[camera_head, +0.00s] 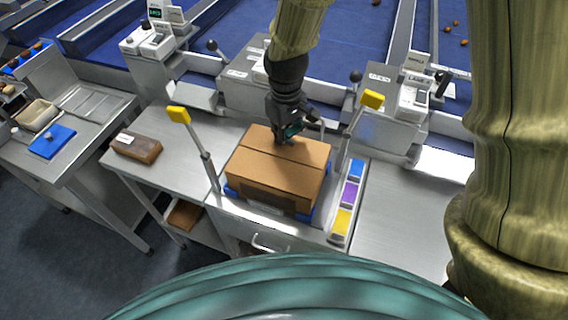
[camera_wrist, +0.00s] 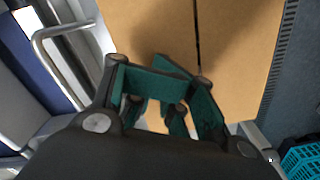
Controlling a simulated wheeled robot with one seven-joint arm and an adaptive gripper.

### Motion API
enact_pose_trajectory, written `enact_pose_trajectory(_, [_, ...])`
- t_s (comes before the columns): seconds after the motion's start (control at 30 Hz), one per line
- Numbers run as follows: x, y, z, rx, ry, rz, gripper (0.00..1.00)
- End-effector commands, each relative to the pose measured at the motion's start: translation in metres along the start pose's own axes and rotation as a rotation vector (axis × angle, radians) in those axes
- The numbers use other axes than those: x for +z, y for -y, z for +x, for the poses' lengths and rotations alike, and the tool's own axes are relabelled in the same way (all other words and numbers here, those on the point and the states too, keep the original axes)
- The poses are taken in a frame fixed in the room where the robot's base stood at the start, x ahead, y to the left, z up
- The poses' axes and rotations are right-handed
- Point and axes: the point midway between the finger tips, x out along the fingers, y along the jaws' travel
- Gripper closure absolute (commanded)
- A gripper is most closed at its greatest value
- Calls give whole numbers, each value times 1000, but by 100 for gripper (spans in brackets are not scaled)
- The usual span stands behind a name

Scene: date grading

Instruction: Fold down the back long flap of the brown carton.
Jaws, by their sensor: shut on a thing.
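The brown carton (camera_head: 270,183) sits upright on the metal bench. Its top shows two long panels that look about level, with a dark seam between them. The back long flap (camera_head: 262,137) is the panel beyond the seam in the head view. My gripper (camera_head: 289,134) is at this flap, by the carton's back edge. In the wrist view, the teal-padded fingers (camera_wrist: 160,98) are close together over the cardboard, with the seam (camera_wrist: 197,40) just ahead. They are shut on the flap, but they hide the exact contact.
Posts with yellow tops (camera_head: 179,115) (camera_head: 372,99) stand left and right of the carton. Blue, purple and yellow blocks (camera_head: 350,193) lie in a strip at its right. A brown block (camera_head: 136,147) lies further left. Scales (camera_head: 413,97) stand behind. The bench at right (camera_head: 395,215) is clear.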

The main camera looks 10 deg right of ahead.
Motion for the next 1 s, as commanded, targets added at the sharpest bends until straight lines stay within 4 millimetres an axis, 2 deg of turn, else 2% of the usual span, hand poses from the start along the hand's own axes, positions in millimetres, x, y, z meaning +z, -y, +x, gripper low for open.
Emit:
enact_pose_trajectory(0.33, [0, 0, -8, 0, -1, 0, 100])
enact_pose_trajectory(1.0, [0, 0, -69, 0, 0, 0, 100])
